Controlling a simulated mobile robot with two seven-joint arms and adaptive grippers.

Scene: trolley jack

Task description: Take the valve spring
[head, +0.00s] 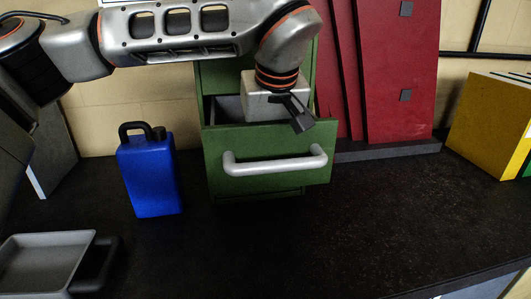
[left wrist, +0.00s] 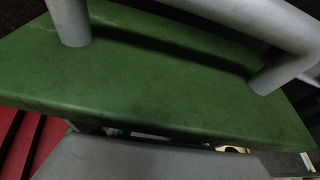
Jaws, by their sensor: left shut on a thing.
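The green drawer (head: 210,165) has a grey bar handle (head: 275,164) and stands partly pulled out of its cabinet. My left gripper (head: 301,122) reaches down at the drawer opening. A dark finger overlaps the top edge of the drawer front. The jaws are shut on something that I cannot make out. In the left wrist view the drawer front (left wrist: 150,85) and its handle (left wrist: 70,20) fill most of the picture. I cannot pick out a valve spring in either view; the drawer's inside is mostly hidden. My right gripper is not in view.
A blue canister (head: 150,178) stands left of the drawer. A grey tray (head: 42,240) lies at the front left. Red panels (head: 402,80) lean behind on the right, and a yellow box (head: 488,125) stands far right. The dark worktop (head: 370,215) is clear at front right.

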